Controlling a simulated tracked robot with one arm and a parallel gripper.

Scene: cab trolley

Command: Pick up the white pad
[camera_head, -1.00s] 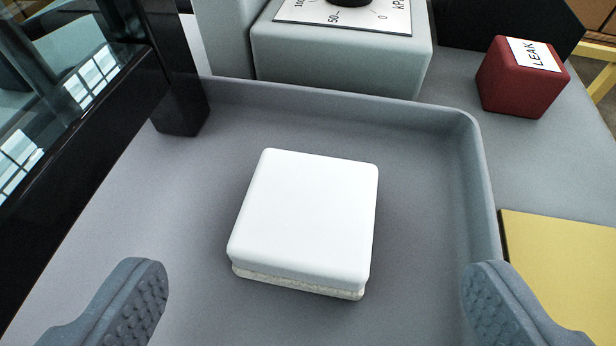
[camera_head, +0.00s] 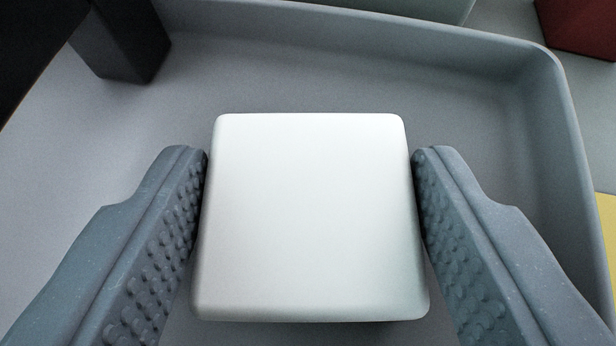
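The white pad (camera_head: 310,215) is a square block with rounded edges, in the middle of the view, inside a grey tray (camera_head: 380,45). My gripper (camera_head: 312,165) is around it, with one ribbed grey finger on its left side and one on its right. Both fingertips appear to press against its sides, and the pad sits square between them. The pad's underside is hidden, and I cannot tell whether it is clear of the tray floor.
The tray's raised wall runs along the back and right. A black post (camera_head: 125,40) stands at the upper left. Part of a red block (camera_head: 580,25) shows at the top right, and a yellow surface (camera_head: 607,225) at the right edge.

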